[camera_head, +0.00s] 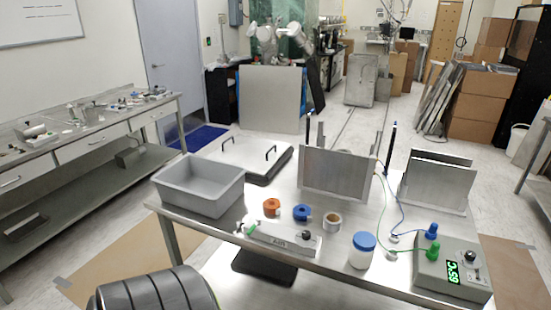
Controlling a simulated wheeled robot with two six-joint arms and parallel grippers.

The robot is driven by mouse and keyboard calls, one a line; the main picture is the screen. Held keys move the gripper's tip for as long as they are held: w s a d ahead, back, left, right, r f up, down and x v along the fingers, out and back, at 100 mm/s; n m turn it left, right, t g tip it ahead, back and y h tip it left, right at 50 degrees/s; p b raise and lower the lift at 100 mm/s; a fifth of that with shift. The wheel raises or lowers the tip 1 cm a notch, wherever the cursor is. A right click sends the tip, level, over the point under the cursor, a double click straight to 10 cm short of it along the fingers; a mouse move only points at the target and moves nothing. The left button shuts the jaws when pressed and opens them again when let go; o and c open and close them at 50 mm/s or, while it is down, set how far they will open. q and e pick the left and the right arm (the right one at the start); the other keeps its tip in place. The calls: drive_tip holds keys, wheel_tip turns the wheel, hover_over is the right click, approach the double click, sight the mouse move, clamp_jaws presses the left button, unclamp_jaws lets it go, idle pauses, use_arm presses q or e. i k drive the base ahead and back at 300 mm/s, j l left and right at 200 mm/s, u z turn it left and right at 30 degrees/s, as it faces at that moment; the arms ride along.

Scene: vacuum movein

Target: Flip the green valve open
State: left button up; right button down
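A small green part (251,227), which looks like the green valve, sits at the left end of a flat grey device (283,238) near the table's front edge. It is small, and I cannot tell which way its handle points. The same device has a black knob (306,235) toward its right end. Another green fitting (433,252) and a blue fitting (432,231) stand by a grey box with a green digital display (453,272) at the table's right.
Thin cables run at the right. A side bench (75,148) stands left.

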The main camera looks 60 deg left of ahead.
sight(257, 220)
drive_tip(key=u, duration=2)
